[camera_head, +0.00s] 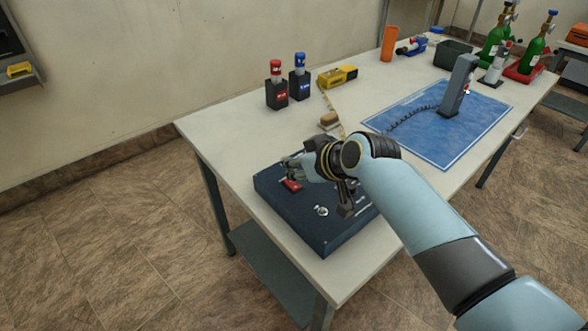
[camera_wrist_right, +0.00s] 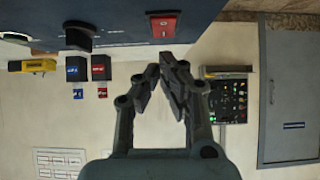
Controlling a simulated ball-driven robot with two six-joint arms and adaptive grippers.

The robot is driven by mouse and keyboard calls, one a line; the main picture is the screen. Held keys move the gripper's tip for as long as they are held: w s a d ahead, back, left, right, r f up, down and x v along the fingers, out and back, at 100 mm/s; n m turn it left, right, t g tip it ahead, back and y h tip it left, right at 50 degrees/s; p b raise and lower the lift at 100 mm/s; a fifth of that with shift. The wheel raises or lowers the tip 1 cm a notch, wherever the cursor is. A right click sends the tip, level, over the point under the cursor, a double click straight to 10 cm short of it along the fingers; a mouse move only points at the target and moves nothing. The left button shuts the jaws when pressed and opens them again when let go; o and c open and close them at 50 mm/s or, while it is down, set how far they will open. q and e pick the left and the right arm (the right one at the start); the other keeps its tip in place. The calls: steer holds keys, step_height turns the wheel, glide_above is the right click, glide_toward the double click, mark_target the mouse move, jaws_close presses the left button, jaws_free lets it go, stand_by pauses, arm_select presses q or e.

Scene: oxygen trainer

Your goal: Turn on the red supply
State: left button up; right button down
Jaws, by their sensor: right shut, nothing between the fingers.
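The dark blue control box (camera_head: 325,232) lies on the near end of the table. A red switch plate (camera_head: 291,184) is on its top, partly under my gripper. In the right wrist view the red plate (camera_wrist_right: 163,25) shows with a small dark mark on it; its switch position is too small to tell. My right gripper (camera_head: 288,165) is over the box's far left part, close to the red plate. In the right wrist view its fingertips (camera_wrist_right: 168,58) are together and empty, just below the red plate in the picture and apart from it. My left gripper is out of view.
A black knob (camera_wrist_right: 78,36) is on the box, and a round silver fitting (camera_head: 321,211) sits nearer its front. Red-topped (camera_head: 276,90) and blue-topped (camera_head: 299,82) black holders stand behind, near a yellow tape measure (camera_head: 338,76). A blue mat (camera_head: 430,140) lies at right.

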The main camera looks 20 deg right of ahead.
mark_target(293, 184)
steer(key=shift+w+f, duration=0.15)
steer(key=shift+f, duration=0.65)
steer(key=shift+w+a+f, duration=0.1)
steer(key=shift+f, duration=0.2)
steer(key=shift+s+d+f, duration=0.1)
steer(key=shift+s+d, duration=0.2)
steer(key=shift+s, duration=0.6)
steer(key=shift+p, duration=0.35)
